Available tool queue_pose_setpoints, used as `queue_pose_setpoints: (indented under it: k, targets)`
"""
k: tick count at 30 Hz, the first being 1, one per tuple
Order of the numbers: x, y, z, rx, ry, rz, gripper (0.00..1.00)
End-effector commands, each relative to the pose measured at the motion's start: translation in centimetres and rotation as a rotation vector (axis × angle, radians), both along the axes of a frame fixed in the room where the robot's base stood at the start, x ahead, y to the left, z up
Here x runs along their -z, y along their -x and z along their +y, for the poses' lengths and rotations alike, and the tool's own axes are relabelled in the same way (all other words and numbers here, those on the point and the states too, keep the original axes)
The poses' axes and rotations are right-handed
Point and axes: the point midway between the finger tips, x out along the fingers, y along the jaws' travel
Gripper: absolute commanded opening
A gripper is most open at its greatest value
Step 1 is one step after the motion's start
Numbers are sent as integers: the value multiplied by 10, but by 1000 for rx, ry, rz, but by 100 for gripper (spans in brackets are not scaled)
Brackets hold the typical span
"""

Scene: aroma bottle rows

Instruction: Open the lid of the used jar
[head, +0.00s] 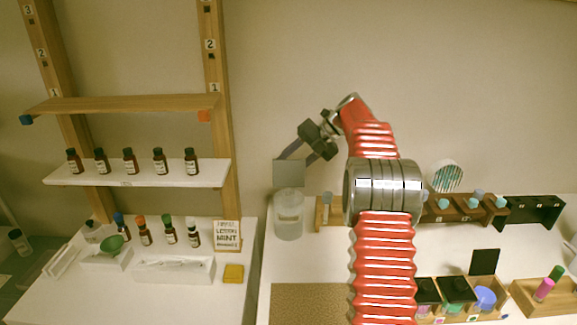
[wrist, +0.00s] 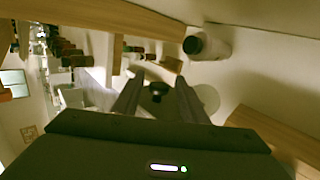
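A clear, pale jar (head: 289,222) stands on the white counter left of my arm in the head view and looks like the used jar. A grey square panel (head: 289,173) shows upright just above its top; I cannot tell if it is a lid or a sign behind. My gripper (head: 296,158) is above the jar, its two dark fingers apart and pointing down-left, with nothing seen between them. In the wrist view the fingers (wrist: 159,74) are also spread. A small dark knob-like thing (wrist: 157,90) and a pale round shape (wrist: 207,98) show beyond them, not clearly identifiable.
At left, a wooden rack (head: 136,103) has a white shelf (head: 135,180) with several brown bottles. A wooden bottle rack (head: 465,208) and a dark rack (head: 530,212) stand at right. Black-topped containers (head: 457,290) are at front right. A small bottle (head: 327,205) stands close right of the jar.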

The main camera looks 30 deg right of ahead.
Motion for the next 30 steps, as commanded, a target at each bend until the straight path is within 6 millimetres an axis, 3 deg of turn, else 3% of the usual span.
queue_pose_setpoints:
  k: [8, 21, 30]
  targets:
    - [-10, 4, -8, 1, 2, -3, 39]
    - [-48, 26, -42, 0, 0, 0, 39]
    - [-51, 28, -44, -1, -1, 1, 39]
